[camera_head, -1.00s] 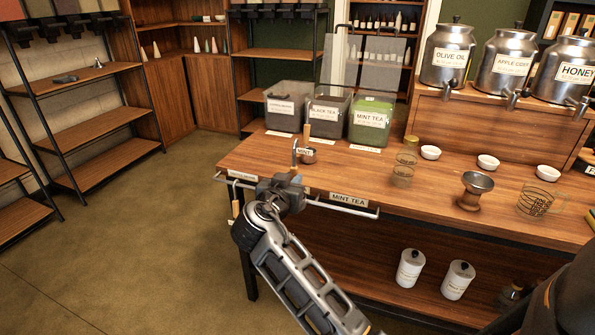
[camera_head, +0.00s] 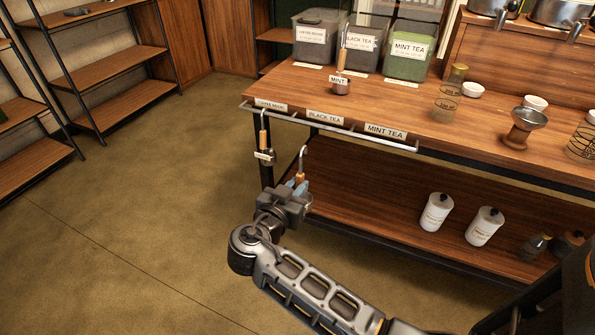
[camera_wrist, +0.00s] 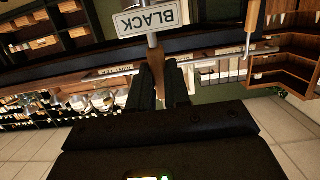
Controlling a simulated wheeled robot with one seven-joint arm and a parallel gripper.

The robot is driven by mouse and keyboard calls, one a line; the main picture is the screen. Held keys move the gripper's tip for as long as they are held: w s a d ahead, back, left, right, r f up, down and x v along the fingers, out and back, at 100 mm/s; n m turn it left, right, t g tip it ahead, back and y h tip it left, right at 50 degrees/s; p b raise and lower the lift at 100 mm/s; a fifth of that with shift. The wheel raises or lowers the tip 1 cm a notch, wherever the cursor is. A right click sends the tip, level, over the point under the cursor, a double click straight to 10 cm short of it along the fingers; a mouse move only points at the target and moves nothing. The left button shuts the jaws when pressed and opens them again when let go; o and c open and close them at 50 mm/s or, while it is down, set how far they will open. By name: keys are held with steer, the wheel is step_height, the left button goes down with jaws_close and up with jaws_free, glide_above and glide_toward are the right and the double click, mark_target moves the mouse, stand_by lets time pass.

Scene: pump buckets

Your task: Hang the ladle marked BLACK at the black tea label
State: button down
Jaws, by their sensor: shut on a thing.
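My gripper (camera_head: 298,190) is shut on the wooden handle of a ladle (camera_head: 300,177), in front of the counter. In the wrist view the handle (camera_wrist: 158,65) sits between my fingers (camera_wrist: 161,85), and its tag (camera_wrist: 153,20) reads BLACK, upside down. The ladle's metal hook points up and appears below the rail (camera_head: 350,134) in the head view, apart from it. Its bowl is not clearly visible. The black tea label (camera_head: 325,117) is the middle one on the counter edge, above the rail.
A tagged ladle (camera_head: 263,140) hangs at the rail's left end, below the left label (camera_head: 270,105). The mint tea label (camera_head: 386,131) is at right. A ladle marked MINT (camera_head: 340,83) is on the counter. White canisters (camera_head: 437,212) stand on the lower shelf. Floor at left is clear.

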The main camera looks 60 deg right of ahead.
steer(key=x, duration=1.6)
steer(key=shift+r, duration=0.15)
stand_by(1.2)
steer(key=shift+s+d, duration=0.1)
steer(key=shift+d, duration=0.05)
steer(key=c, duration=1)
jaws_free()
